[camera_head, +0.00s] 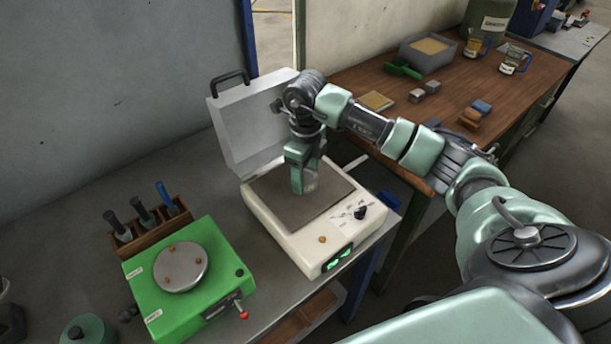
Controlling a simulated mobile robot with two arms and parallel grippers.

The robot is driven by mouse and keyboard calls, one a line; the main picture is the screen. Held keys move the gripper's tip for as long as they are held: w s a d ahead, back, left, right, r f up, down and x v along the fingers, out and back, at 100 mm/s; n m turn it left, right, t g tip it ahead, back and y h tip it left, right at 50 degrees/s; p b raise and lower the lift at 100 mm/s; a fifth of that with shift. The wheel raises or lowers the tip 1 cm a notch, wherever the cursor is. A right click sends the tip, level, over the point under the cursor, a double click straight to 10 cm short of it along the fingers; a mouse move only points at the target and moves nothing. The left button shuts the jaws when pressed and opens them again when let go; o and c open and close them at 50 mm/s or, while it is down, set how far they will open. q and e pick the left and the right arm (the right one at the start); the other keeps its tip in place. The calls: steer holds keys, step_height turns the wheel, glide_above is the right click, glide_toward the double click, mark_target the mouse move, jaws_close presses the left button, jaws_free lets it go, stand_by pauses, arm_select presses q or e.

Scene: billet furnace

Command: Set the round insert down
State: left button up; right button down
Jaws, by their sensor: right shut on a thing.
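My right gripper (303,184) points down over the dark flat plate (280,204) of a cream-coloured device (308,236). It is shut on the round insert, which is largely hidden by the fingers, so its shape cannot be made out. The fingertips are at or just above the plate; I cannot tell whether the insert touches it. My left gripper is not in view.
A green device (205,261) with a round metal disc (180,266) stands to the left, before a wooden rack (155,231) of handled tools. The device's raised lid (245,125) stands behind the gripper. A wooden bench (385,80) holds blocks and a grey bin (428,57).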

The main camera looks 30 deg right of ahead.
steer(key=shift+f, duration=0.7)
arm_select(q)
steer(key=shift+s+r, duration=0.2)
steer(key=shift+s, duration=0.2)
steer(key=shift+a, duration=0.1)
arm_select(e)
steer(key=c, duration=0.9)
jaws_free()
steer(key=shift+f, duration=0.2)
steer(key=o, duration=0.4)
steer(key=shift+r, duration=0.1)
steer(key=shift+r, duration=0.1)
